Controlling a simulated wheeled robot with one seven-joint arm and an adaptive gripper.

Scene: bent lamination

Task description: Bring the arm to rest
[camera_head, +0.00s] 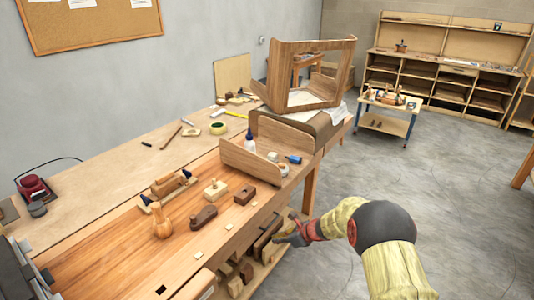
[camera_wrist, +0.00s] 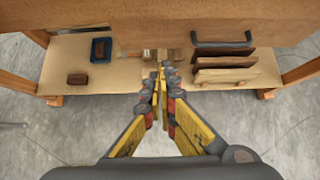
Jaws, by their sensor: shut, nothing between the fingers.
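My gripper (camera_wrist: 161,75) is shut with nothing between its yellow and grey fingers. In the wrist view it points toward the lower shelf (camera_wrist: 118,76) under the workbench, with its tips close together near the shelf's middle. In the head view my arm reaches in from the lower right. My gripper (camera_head: 281,239) there is beside the bench's right side, below the level of the top, in front of some boards. I cannot tell whether the fingertips touch anything.
The workbench (camera_head: 110,262) carries planes, a mallet (camera_head: 162,224) and a wooden caddy (camera_head: 240,160). The shelf holds upright boards (camera_wrist: 225,75), a blue tray (camera_wrist: 101,50) and a small brown block (camera_wrist: 77,79). A drawer handle (camera_wrist: 221,44) juts out. Open floor (camera_head: 340,190) lies right of the bench.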

